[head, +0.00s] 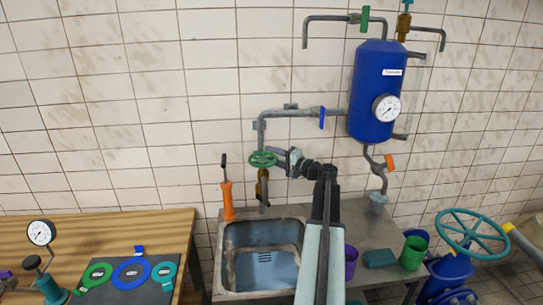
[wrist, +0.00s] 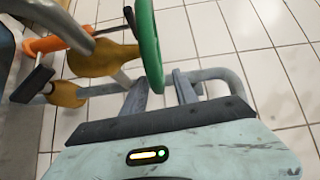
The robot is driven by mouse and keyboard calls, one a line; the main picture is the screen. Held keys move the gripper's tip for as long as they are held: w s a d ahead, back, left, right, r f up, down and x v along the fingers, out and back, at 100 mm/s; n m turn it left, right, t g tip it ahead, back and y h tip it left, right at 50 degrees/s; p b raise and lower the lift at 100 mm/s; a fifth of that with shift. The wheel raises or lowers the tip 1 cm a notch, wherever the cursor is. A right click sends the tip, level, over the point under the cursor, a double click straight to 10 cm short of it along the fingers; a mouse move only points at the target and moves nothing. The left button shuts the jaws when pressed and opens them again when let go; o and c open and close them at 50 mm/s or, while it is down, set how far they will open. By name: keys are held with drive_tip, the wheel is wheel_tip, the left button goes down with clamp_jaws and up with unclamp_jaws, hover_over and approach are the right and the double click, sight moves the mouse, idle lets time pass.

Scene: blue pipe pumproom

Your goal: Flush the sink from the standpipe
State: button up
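The steel sink (head: 290,222) is set in the counter in the head view, its basin bluish with a slotted drain. Above it a grey wall pipe (head: 285,113) leads down to a brass tap with a green handwheel (head: 263,159). My gripper (head: 282,156) is just right of the handwheel. In the wrist view my gripper (wrist: 163,90) has its two fingers apart, and the edge of the green handwheel (wrist: 150,45) reaches between them, close to the left finger. I cannot tell whether it touches. The brass tap body (wrist: 105,58) is left of it. No water stream shows at the spout.
A blue tank (head: 376,85) with a gauge hangs at upper right. A blue lever (head: 322,118) sits on the pipe. An orange tool (head: 228,200) stands left of the tap. Purple and green cups (head: 413,252) stand on the counter. A wooden bench (head: 130,226) is at left.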

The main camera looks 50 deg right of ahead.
drive_tip(key=shift+w, duration=0.4)
clamp_jaws()
drive_tip(key=shift+s+a+h, duration=0.1)
drive_tip(key=shift+s+h, duration=0.1)
drive_tip(key=shift+h, duration=0.1)
drive_tip(key=shift+s+a+m+h, duration=0.1)
drive_tip(key=shift+s+m+h, duration=0.15)
drive_tip(key=shift+m+h, duration=0.5)
drive_tip(key=shift+s+a+m+h, duration=0.1)
drive_tip(key=shift+s+m+h, duration=0.15)
drive_tip(key=shift+m+h, duration=0.5)
drive_tip(key=shift+s+m+g+h, duration=0.3)
drive_tip(key=shift+m+h, duration=0.25)
drive_tip(key=shift+h, duration=0.45)
drive_tip(key=shift+s+m+g+h, duration=0.15)
drive_tip(key=shift+m+g+h, duration=0.15)
drive_tip(key=shift+m+h, duration=0.5)
drive_tip(key=shift+s+m+g+h, duration=0.25)
drive_tip(key=shift+m+g+h, duration=0.1)
drive_tip(key=shift+h, duration=1.15)
